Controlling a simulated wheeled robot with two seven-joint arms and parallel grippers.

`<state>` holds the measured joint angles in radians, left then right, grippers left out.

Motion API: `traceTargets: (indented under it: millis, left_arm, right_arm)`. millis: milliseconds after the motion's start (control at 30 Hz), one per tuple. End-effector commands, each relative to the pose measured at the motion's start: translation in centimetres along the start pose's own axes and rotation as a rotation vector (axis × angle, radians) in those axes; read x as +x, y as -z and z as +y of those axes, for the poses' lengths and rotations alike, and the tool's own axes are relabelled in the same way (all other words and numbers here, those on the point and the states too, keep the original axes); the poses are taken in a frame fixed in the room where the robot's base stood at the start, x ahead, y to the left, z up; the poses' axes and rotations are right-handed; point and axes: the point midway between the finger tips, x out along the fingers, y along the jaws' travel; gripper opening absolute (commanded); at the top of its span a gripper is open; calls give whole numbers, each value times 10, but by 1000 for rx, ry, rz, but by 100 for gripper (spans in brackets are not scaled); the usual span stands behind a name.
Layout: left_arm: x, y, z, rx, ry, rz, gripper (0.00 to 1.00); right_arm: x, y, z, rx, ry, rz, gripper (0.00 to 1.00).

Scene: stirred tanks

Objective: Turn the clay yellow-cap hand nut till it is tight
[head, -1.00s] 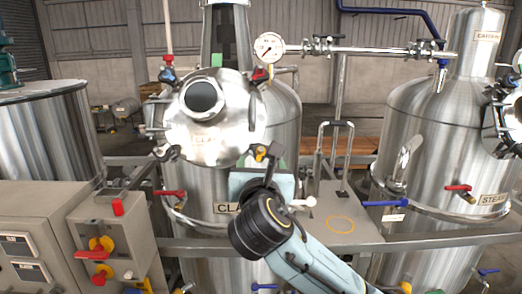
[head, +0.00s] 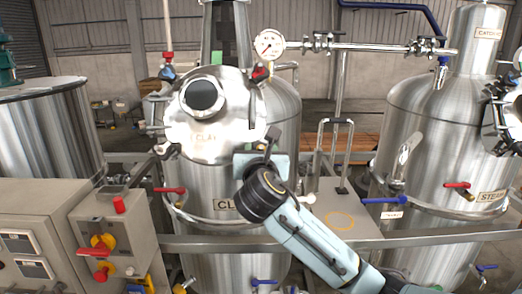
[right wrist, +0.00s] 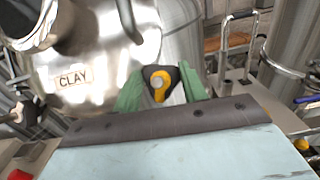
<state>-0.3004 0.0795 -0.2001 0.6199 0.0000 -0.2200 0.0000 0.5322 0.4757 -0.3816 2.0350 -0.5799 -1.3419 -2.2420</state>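The clay yellow-cap hand nut (right wrist: 160,84), black with a yellow cap, sits at the rim of the steel CLAY tank's round lid (right wrist: 95,60). In the right wrist view the green fingers of my right gripper (right wrist: 162,88) lie on both sides of the nut and appear to touch it, so it looks shut on the nut. In the head view my right gripper (head: 262,156) is at the lower right of the lid (head: 215,120) and hides the nut. My left gripper is not in view.
A STEAM-side tank (head: 425,140) stands at the right. A control box (head: 110,235) with red and yellow knobs is at the lower left. A rail (head: 390,243) crosses in front of the tanks. Valves with red and blue handles stick out around the CLAY tank.

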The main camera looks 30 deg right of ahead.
Motion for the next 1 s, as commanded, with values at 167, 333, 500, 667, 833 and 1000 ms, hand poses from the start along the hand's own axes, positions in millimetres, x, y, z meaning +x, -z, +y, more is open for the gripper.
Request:
traceTargets:
  millis: [167,333,500,667,833,1000]
  left_arm:
    - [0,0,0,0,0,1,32]
    - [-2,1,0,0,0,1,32]
    - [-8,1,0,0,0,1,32]
    - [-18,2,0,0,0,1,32]
    - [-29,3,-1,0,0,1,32]
    - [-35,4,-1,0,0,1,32]
  right_arm:
    - [0,0,0,0,1,0,19]
    - [0,0,0,9,7,1,19]
    - [0,-1,1,54,35,3,19]
    - [0,-2,2,137,85,4,19]
    - [0,-2,2,263,163,4,19]
    - [0,-2,3,402,250,3,19]
